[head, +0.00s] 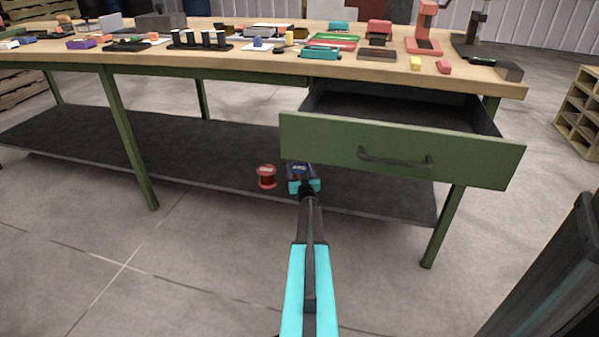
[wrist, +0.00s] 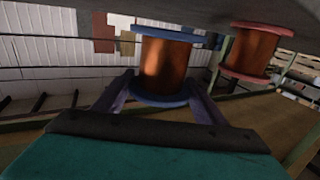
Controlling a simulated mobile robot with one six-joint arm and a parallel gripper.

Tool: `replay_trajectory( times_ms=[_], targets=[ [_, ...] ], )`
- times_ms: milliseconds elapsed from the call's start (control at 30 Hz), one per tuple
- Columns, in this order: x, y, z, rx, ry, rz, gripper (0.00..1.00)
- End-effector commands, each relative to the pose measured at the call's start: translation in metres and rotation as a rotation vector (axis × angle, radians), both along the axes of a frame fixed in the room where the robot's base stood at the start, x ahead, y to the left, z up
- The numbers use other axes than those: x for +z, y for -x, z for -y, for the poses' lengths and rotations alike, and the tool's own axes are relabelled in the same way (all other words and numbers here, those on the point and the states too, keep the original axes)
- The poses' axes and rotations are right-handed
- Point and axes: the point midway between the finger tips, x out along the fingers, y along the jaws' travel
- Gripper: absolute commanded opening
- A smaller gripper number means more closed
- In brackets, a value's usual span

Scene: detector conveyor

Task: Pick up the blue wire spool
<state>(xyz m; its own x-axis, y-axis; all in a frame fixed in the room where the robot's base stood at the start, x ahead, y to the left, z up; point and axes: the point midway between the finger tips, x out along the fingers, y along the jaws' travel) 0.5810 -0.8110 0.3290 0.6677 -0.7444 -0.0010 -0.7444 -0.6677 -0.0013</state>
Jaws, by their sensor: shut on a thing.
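The blue wire spool (head: 299,168) is at the lower shelf under the workbench, mostly hidden by my gripper (head: 304,184) in the head view. In the wrist view the spool (wrist: 166,66) has blue flanges and copper-coloured wire. The two fingers of my gripper (wrist: 163,92) reach along either side of it and are shut on it. One flange is close to the grey surface at the top of the wrist view; I cannot tell whether they touch.
A red wire spool (head: 267,177) stands just left of the blue one on the lower shelf (head: 215,150); it also shows in the wrist view (wrist: 252,52). An open green drawer (head: 400,150) juts out above to the right. The workbench top (head: 250,60) is crowded.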

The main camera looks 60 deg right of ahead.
Motion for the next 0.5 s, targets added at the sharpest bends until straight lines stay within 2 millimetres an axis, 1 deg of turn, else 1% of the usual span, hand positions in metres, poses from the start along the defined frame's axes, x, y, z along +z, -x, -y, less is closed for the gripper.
replay_trajectory(
  times_ms=[33, 100, 500],
  targets=[
    [0.014, 0.000, 0.000, 0.001, 0.003, 0.003, 0.24],
    [0.011, 0.007, -0.011, 0.001, 0.001, 0.001, 0.24],
    [0.016, 0.042, -0.059, 0.001, 0.001, 0.001, 0.24]
  ],
)
